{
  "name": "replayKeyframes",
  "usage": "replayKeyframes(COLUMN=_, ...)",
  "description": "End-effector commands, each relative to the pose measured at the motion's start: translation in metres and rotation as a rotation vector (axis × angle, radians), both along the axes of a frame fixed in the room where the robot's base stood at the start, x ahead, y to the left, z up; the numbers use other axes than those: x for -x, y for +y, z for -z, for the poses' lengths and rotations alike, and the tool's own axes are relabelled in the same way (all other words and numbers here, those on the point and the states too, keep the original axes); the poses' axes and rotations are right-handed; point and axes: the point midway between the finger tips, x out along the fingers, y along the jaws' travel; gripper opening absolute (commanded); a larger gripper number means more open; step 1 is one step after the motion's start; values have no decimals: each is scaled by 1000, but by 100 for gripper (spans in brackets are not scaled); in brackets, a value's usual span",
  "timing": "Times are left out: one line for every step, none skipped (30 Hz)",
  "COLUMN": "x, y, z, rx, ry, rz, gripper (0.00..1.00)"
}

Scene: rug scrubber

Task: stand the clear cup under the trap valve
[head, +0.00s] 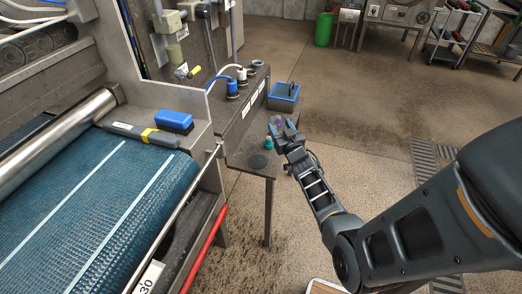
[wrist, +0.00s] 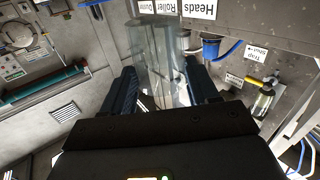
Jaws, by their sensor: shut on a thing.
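The clear cup (wrist: 160,60) stands between the two fingers of my gripper (wrist: 160,92) in the wrist view, and the gripper is shut on it. In the head view my gripper (head: 281,133) holds the cup (head: 277,121) by the right edge of the small dark side table. The trap valve (wrist: 262,102), with a yellow lever and an upside-down "Trap Shut" label, is at the right of the wrist view, apart from the cup. In the head view a yellow lever (head: 194,72) shows on the machine's panel, left of and beyond my gripper.
A teal-topped item (head: 269,143) and a dark round pad (head: 258,161) are on the side table (head: 246,151). Hose connectors (head: 232,89) stand behind them. Floor to the right is open.

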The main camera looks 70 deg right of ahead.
Motion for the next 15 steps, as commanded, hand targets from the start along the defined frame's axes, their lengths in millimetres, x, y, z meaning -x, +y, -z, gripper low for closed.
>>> replayKeyframes(x=-5, y=5, z=12, rx=0, ry=-3, rz=-3, gripper=30)
replayKeyframes(x=-8, y=8, z=14, rx=1, ry=-1, rz=-3, gripper=30)
replayKeyframes(x=-11, y=12, z=17, rx=0, ry=-3, rz=-4, gripper=30)
replayKeyframes(x=-13, y=14, z=19, rx=1, ry=-2, rz=-3, gripper=30)
replayKeyframes(x=-15, y=15, z=20, rx=2, ry=-3, rz=-2, gripper=30)
replayKeyframes(x=-18, y=17, z=22, rx=2, ry=-2, rz=-2, gripper=30)
replayKeyframes(x=-19, y=19, z=23, rx=2, ry=-2, rz=-1, gripper=30)
replayKeyframes(x=-21, y=21, z=25, rx=2, ry=-2, rz=-1, gripper=30)
replayKeyframes(x=-23, y=24, z=27, rx=1, ry=-1, rz=-1, gripper=30)
replayKeyframes(x=-25, y=26, z=28, rx=2, ry=-3, rz=-2, gripper=30)
replayKeyframes(x=-27, y=28, z=30, rx=1, ry=-2, rz=-2, gripper=30)
replayKeyframes(x=-30, y=30, z=29, rx=0, ry=-4, rz=-3, gripper=30)
replayKeyframes(x=-32, y=32, z=29, rx=0, ry=-4, rz=-3, gripper=30)
replayKeyframes(x=-34, y=34, z=30, rx=0, ry=-4, rz=-2, gripper=30)
replayKeyframes(x=-36, y=36, z=33, rx=0, ry=-4, rz=-2, gripper=30)
